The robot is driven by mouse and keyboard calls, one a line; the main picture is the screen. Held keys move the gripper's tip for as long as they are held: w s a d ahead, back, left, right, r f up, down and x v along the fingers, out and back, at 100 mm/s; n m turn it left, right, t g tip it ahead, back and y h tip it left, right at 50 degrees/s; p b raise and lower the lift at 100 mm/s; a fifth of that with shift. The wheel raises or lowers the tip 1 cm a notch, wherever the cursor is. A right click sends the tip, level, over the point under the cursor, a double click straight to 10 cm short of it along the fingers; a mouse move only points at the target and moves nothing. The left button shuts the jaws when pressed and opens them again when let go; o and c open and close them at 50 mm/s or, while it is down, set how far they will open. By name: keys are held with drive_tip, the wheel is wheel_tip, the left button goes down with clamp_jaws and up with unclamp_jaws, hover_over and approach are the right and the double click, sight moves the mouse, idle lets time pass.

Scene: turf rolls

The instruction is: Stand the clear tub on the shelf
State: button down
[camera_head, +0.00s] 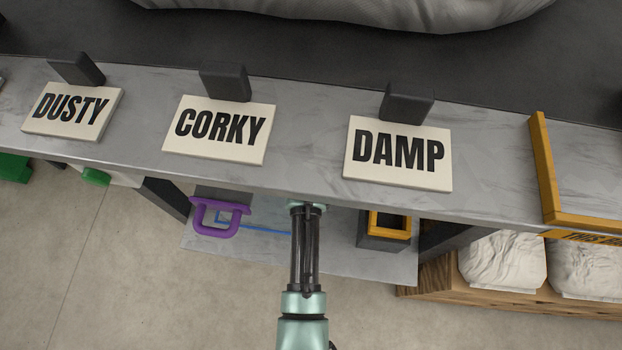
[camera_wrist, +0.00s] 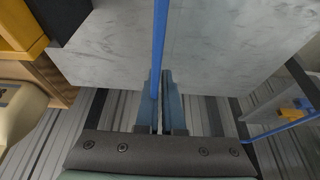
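The clear tub is see-through, and I make it out mainly by a thin blue rim (camera_head: 262,230), which runs left from my gripper under the counter. In the wrist view the blue rim (camera_wrist: 160,45) runs straight down to between my fingers. My gripper (camera_wrist: 162,92) has its fingers close together and appears shut on this rim. In the head view the fingertips are hidden by the counter's front edge. The shelf is a grey marbled board (camera_head: 345,262) below the counter; it also shows in the wrist view (camera_wrist: 110,55). The tub's walls and base cannot be made out.
A purple handle (camera_head: 213,233) is left of my arm, and an orange-rimmed dark box (camera_head: 380,242) is to its right. The counter (camera_head: 300,150) overhangs the shelf and bears signs reading DUSTY, CORKY and DAMP (camera_head: 398,153). White sacks (camera_head: 503,262) lie in a wooden crate (camera_head: 440,272) at right.

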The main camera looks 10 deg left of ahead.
drive_tip(key=shift+w+f+b, duration=0.1)
drive_tip(key=shift+f+b, duration=0.35)
drive_tip(key=shift+f, duration=1.3)
drive_tip(key=shift+f, duration=0.15)
drive_tip(key=c, duration=1)
unclamp_jaws()
drive_tip(key=shift+c, duration=0.2)
drive_tip(key=p+v, duration=0.3)
drive_tip(key=v, duration=0.9)
drive_tip(key=shift+p, duration=0.3)
